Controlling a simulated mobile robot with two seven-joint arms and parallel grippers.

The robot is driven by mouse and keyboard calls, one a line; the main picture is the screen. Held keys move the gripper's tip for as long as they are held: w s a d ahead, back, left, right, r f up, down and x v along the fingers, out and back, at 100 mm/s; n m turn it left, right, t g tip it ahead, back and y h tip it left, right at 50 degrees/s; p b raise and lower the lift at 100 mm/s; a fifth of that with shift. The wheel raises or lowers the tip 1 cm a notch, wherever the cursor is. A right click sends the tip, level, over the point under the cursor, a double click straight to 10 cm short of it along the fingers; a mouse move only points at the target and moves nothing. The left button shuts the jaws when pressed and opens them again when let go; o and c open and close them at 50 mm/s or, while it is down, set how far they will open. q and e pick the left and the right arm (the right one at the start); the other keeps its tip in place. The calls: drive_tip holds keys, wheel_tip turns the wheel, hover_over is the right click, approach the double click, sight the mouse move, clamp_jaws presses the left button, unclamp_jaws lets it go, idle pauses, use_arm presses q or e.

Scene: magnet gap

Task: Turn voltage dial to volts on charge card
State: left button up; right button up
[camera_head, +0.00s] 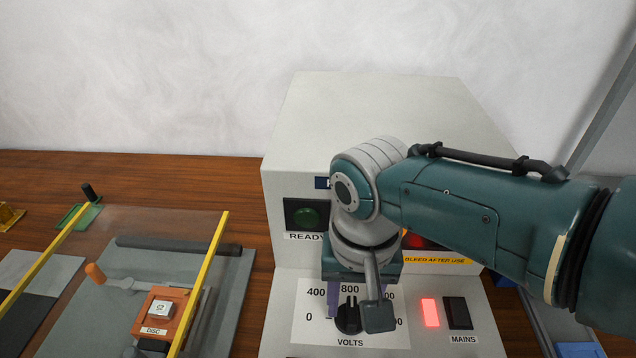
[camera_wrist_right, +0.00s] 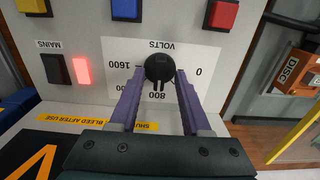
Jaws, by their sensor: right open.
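The black voltage dial (camera_head: 348,318) sits on a white scale plate marked VOLTS on the sloping front of the grey cabinet. It also shows in the right wrist view (camera_wrist_right: 159,68), upside down, with 1600 to its left, 0 to its right and 800 below. Its pointer appears to face the 800 mark. My right gripper (camera_wrist_right: 159,76) is open, its two purple fingers on either side of the dial; I cannot tell whether they touch it. In the head view its wrist hides part of the scale. I cannot make out the charge card. My left gripper is not in view.
A lit red lamp (camera_head: 430,312) and a black MAINS switch (camera_head: 458,312) are right of the dial. A green READY lamp (camera_head: 307,217) is above left. On the left, a clear yellow-edged screen (camera_head: 205,285) stands before an orange DISC holder (camera_head: 157,328).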

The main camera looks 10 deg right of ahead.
sight(351, 311)
wheel_tip(351, 311, up, 9)
drive_tip(key=p, duration=0.4)
drive_tip(key=shift+r+p, duration=0.2)
drive_tip(key=shift+p, duration=0.1)
drive_tip(key=shift+s, duration=0.1)
drive_tip(key=s+d+r+n+t, duration=0.2)
drive_tip(key=s+d+r+n, duration=0.15)
drive_tip(key=s, duration=0.45)
drive_tip(key=s+d+r+n+t, duration=0.15)
drive_tip(key=s+d+r, duration=0.25)
drive_tip(key=s, duration=0.5)
wheel_tip(351, 311, up, 33)
drive_tip(key=p, duration=3.2)
drive_tip(key=shift+w+d+r+p, duration=0.15)
drive_tip(key=shift+d+p, duration=0.15)
